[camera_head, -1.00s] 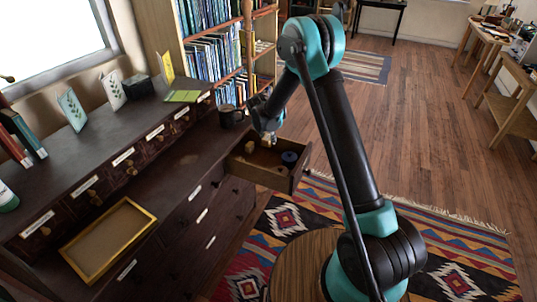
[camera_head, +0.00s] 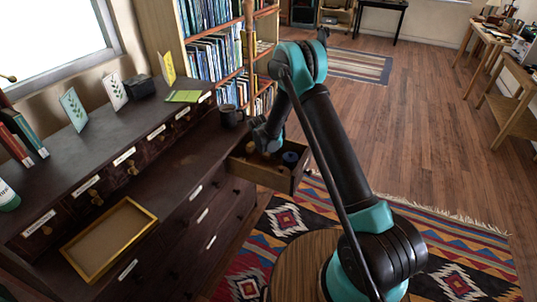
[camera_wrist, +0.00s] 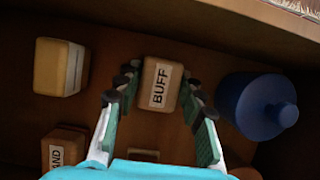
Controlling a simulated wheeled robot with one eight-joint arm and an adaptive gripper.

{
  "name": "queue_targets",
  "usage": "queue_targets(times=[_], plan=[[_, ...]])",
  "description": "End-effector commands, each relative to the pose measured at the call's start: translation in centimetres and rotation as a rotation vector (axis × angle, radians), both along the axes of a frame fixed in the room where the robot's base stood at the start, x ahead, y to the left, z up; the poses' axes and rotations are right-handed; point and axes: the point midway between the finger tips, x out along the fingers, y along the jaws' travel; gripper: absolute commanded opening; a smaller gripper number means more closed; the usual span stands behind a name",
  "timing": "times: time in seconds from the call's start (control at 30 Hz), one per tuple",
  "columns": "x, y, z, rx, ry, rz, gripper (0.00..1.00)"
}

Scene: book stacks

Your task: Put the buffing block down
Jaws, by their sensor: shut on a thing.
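The buffing block (camera_wrist: 159,84), tan with a white label reading BUFF, sits between the fingertips of my gripper (camera_wrist: 157,91) in the wrist view. The gripper is shut on it, with a finger on each side. In the head view my gripper (camera_head: 266,147) reaches down into the open drawer (camera_head: 262,174); the block there is hard to tell apart from the gripper. Whether the block touches the drawer floor cannot be told.
A blue lidded pot (camera_wrist: 258,104) stands close right of the gripper. A second tan block (camera_wrist: 60,67) lies left, and one labelled "AND" (camera_wrist: 63,150) is below it, partly cut off. Drawer floor shows between them. A dark mug (camera_head: 230,116) stands on the cabinet.

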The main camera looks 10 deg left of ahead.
Motion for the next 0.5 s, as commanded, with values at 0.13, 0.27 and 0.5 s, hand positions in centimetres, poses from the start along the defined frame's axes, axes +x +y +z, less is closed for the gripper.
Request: queue_targets(times=[0.13, 0.27, 0.5], plan=[[0.01, 0.01, -0.39, 0.000, 0.000, 0.000, 0.07], [0.00, 0.00, -0.47, 0.000, 0.001, 0.000, 0.50], [-0.01, 0.01, -0.45, 0.000, 0.001, 0.000, 0.59]])
